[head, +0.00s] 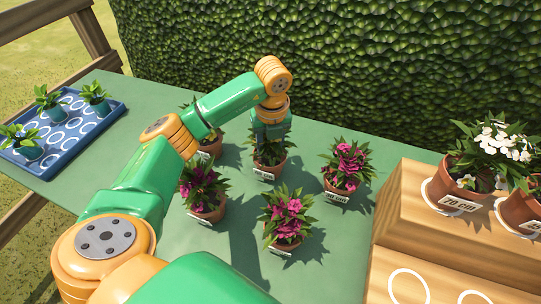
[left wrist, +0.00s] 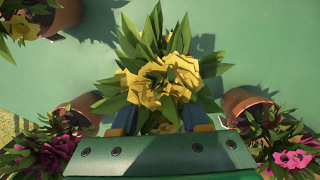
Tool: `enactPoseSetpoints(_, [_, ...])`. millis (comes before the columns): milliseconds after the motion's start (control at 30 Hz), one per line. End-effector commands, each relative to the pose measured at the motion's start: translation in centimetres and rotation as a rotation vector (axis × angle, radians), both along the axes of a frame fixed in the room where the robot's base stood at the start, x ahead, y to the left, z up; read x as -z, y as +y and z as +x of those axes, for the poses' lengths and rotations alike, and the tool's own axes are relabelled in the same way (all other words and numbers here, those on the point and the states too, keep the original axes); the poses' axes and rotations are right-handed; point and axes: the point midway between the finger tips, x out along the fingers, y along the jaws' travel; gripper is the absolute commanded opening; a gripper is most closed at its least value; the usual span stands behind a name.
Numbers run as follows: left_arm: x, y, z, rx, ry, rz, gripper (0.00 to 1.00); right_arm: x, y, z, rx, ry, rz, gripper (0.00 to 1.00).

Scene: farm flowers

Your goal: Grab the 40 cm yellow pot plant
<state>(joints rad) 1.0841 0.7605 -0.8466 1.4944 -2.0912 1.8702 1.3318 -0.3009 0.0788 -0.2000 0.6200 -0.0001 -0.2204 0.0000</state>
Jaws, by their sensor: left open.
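A potted plant (head: 268,172) stands on the green table under my left gripper (head: 271,132). Its terracotta pot carries a white label too small to read surely, and its top is mostly hidden by the gripper in the head view. In the left wrist view its yellow flowers (left wrist: 170,80) and green leaves lie between and ahead of the open fingers of my left gripper (left wrist: 160,119). The fingers straddle the plant from above; its pot is hidden there. My right gripper is not in view.
Pink-flowered pots stand at left (head: 207,205), front (head: 285,222) and right (head: 345,168). Another pot (head: 211,149), partly behind my arm, shows yellow flowers (left wrist: 22,28) in the wrist view. A blue tray (head: 90,128) is far left; wooden steps (head: 432,222) with white-flowered pots stand right; a hedge is behind.

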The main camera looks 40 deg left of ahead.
Motion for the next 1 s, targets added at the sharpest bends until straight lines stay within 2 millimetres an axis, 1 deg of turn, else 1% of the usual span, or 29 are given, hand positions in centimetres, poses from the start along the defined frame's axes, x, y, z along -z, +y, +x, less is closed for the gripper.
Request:
enactPoseSetpoints(33, [0.7,0.1,0.0,-0.001,0.003,-0.001,0.45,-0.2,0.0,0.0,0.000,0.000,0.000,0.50])
enactPoseSetpoints(100, [1.6,0.1,0.1,0.001,0.001,-0.001,0.45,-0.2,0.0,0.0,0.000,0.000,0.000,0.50])
enactPoseSetpoints(200, [1.9,0.1,0.1,0.002,0.000,-0.001,0.45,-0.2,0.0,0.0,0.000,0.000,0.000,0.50])
enactPoseSetpoints(333, [1.9,0.1,0.1,0.003,-0.001,-0.003,0.45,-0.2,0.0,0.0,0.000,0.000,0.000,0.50])
enactPoseSetpoints(500, [1.9,0.1,0.2,0.003,-0.001,-0.003,0.00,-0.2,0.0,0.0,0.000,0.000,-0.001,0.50])
enactPoseSetpoints(1000, [1.9,0.1,0.2,0.003,-0.001,-0.003,0.00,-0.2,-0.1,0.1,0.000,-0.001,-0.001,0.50])
